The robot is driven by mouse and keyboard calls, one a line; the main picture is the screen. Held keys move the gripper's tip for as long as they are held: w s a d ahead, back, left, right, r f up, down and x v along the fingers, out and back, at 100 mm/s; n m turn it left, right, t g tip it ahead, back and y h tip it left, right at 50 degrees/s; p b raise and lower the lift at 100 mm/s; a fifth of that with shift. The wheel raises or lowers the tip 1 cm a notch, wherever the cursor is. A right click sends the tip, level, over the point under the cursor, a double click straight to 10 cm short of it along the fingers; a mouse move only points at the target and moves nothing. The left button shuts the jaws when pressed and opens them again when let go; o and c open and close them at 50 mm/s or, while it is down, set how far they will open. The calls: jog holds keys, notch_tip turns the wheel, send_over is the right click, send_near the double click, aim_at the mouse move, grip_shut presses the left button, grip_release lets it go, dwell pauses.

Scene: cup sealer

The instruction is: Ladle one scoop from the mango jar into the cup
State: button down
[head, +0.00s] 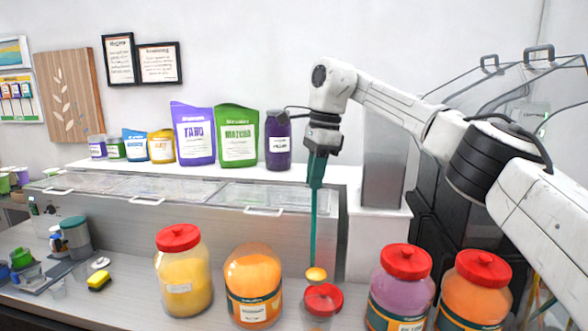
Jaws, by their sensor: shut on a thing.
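My gripper (321,150) is shut on the thick teal handle of a ladle (315,215), which hangs nearly upright. The ladle's small bowl (316,274) shows yellow-orange and is right of an open jar of orange contents (253,280), apart from it. That lidless jar looks like the mango jar; its front label is too small to read. Just below the bowl is a red round top or lid (323,298) with a clear body under it, cut by the bottom edge. I cannot tell whether this is the cup or whether the bowl is over its opening.
A red-lidded yellow jar (183,275) stands left. Red-lidded purple (400,288) and orange (474,290) jars stand right. Pouches (238,135) and a dark purple jar (278,140) line the shelf behind. A yellow sponge (99,282) lies on the left counter.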

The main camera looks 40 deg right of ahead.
jog(key=shift+w, duration=0.25)
jog(key=s+a+f+n+t+h+b, duration=0.15)
jog(key=s+a+f+t+b, duration=0.3)
jog(key=s+b, duration=0.6)
jog(key=s+a+f+m+t+h+b, duration=0.1)
jog(key=s+a+f+t+h+b, duration=0.45)
jog(key=b, duration=0.75)
jog(key=s+a+f+n+t+b, duration=0.1)
jog(key=s+a+f+t+b, duration=0.2)
jog(key=s+f+b, duration=0.6)
jog(key=f+t+b, duration=0.1)
jog(key=b, duration=1.2)
jog(key=shift+f+t+b, duration=0.25)
jog(key=shift+t+b, duration=0.05)
